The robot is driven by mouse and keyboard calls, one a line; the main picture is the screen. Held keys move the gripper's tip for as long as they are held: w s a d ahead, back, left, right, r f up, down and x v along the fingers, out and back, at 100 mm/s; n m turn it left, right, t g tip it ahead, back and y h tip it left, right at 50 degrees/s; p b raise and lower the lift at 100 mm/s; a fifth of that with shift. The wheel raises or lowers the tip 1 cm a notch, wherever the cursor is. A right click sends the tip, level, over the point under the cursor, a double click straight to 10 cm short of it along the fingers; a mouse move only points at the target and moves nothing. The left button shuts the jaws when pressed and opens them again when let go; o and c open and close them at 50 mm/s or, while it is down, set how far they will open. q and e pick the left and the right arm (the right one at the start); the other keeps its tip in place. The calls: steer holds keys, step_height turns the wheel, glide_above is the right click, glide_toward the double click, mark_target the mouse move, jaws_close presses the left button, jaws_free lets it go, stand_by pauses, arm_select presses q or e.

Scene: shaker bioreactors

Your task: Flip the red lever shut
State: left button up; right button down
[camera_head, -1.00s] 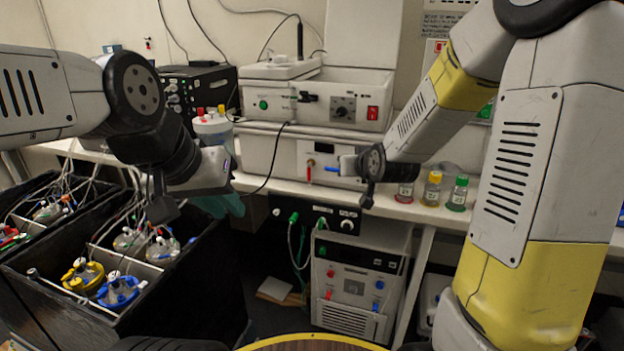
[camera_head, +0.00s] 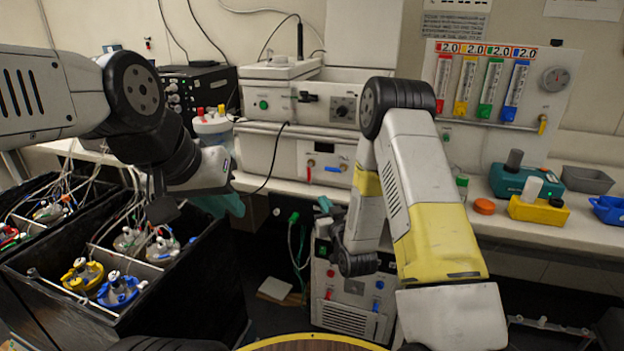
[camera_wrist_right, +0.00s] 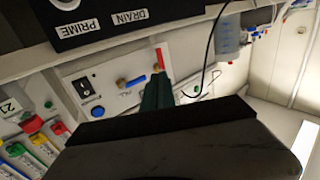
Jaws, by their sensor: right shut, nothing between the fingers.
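The red lever (camera_head: 310,171) hangs straight down on the front of the white shaker unit on the bench. It also shows in the right wrist view (camera_wrist_right: 160,58), just beyond the fingertips. A blue lever (camera_head: 333,169) lies sideways to its right; it also shows in the right wrist view (camera_wrist_right: 132,82). My right gripper (camera_head: 323,203) is below and a little right of the red lever, at about the bench edge. Its teal fingers (camera_wrist_right: 157,90) are together and empty, apparently apart from the lever. My left gripper (camera_head: 226,203) is over the black bin's right side; its jaw gap is unclear.
A black box with bottles (camera_head: 120,290) stands at left. A black control panel marked PRIME and DRAIN (camera_wrist_right: 110,22) sits under the bench, above a white unit (camera_head: 350,310). Flowmeters (camera_head: 490,85) and small trays (camera_head: 585,180) are at right.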

mark_target(309, 177)
steer(key=x, duration=1.4)
